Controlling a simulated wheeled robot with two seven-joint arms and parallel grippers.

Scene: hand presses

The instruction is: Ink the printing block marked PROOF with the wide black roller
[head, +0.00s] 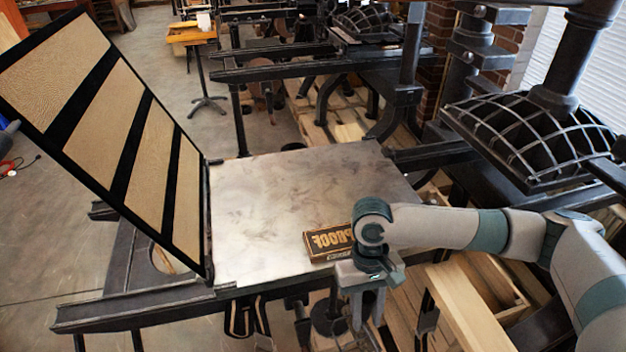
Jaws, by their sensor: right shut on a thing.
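The printing block marked PROOF (322,243) lies on the flat metal press bed (270,200), near its front right edge. Its letters read mirrored, and its right end is hidden behind my right arm. My right gripper (362,308) points down just in front of the block, at the bed's front edge. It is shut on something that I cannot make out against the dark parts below. I cannot pick out the wide black roller with certainty. My left gripper is not in view.
A raised black frame with tan panels (100,105) stands tilted along the bed's left side. A heavy ribbed press head (535,140) stands at the right. Wooden boards (465,300) lie below at the front right. Most of the bed is clear.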

